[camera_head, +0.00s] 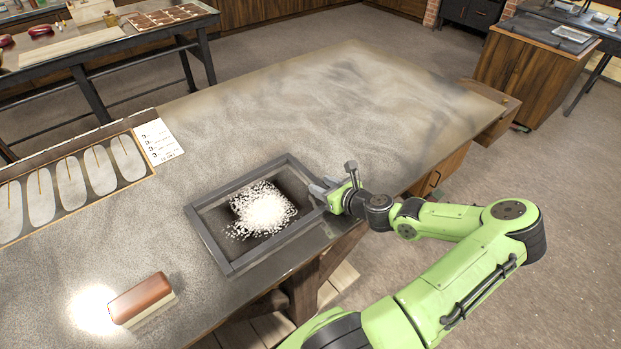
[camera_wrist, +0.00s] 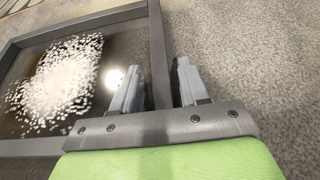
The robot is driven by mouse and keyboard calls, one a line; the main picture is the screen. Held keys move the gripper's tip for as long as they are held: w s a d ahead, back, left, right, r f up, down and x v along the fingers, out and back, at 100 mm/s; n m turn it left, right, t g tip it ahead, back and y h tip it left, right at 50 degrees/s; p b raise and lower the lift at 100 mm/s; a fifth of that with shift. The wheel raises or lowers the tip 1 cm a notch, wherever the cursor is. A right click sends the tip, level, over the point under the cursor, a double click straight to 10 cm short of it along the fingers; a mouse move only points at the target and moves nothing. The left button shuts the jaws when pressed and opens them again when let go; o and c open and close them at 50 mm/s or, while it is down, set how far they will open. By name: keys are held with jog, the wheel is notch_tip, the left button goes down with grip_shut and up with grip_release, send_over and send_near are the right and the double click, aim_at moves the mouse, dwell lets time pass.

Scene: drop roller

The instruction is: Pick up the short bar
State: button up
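A dark grey rectangular frame lies on the table with a heap of white grains inside it. Its right-hand bar (camera_head: 303,172), also in the wrist view (camera_wrist: 157,35), is the bar nearest my gripper; I see no separate loose bar. My gripper (camera_head: 320,187) is at the right side of the frame. In the wrist view its two grey fingers (camera_wrist: 158,66) are spread, one on the inner side of that bar and one on the outer side. The bar runs between them, with a narrow gap showing at the outer finger. The gripper's depth over the bar is hard to tell.
The white grains (camera_head: 264,208) fill the frame's middle. A red-brown block with a pale base (camera_head: 142,299) lies at the front left of the table. A tray of pale oval pieces (camera_head: 70,183) and a white card (camera_head: 158,142) lie at left. The table's far part (camera_head: 330,95) is clear.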

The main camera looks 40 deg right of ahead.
grip_shut()
jog(key=shift+r, duration=0.1)
